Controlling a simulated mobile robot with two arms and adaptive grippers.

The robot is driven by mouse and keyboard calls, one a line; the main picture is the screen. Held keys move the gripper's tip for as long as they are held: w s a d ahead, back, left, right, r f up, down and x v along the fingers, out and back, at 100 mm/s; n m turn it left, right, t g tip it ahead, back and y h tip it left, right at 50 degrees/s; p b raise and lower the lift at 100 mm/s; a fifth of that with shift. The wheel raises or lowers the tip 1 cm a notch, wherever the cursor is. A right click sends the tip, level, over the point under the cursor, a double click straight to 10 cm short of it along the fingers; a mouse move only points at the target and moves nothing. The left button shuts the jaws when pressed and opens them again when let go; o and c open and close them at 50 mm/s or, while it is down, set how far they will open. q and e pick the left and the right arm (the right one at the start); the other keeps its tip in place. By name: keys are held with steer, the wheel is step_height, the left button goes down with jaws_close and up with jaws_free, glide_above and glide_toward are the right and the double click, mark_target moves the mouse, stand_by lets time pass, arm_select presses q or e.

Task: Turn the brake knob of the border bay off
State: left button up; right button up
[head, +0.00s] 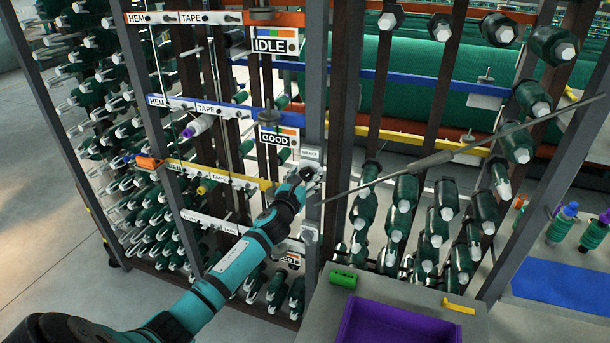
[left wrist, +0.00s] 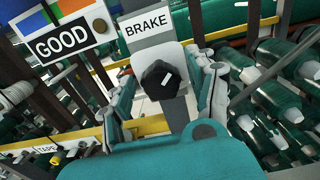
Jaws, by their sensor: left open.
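The black brake knob (left wrist: 160,80) sits on a light grey plate under a white BRAKE label (left wrist: 147,29) in the left wrist view. A short white mark shows on its face, tilted. In the head view the BRAKE label (head: 310,154) is on a grey post, and my left gripper (head: 308,176) is in front of the plate below it, largely covering the knob. In the left wrist view its fingers (left wrist: 166,84) are apart, one on each side of the knob, with gaps visible. No border name is readable by this knob. My right gripper is not in view.
A GOOD sign (head: 275,138) hangs left of the post, with an IDLE sign (head: 275,41) higher up. A thin grey rod (head: 420,165) slants across to the right. Green bobbins crowd the racks. A purple tray (head: 345,325) stands on the grey bench at the front.

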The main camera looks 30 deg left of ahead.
arm_select(q)
steer(key=c, duration=1.1)
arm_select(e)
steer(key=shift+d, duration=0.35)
arm_select(q)
steer(key=shift+c, duration=0.2)
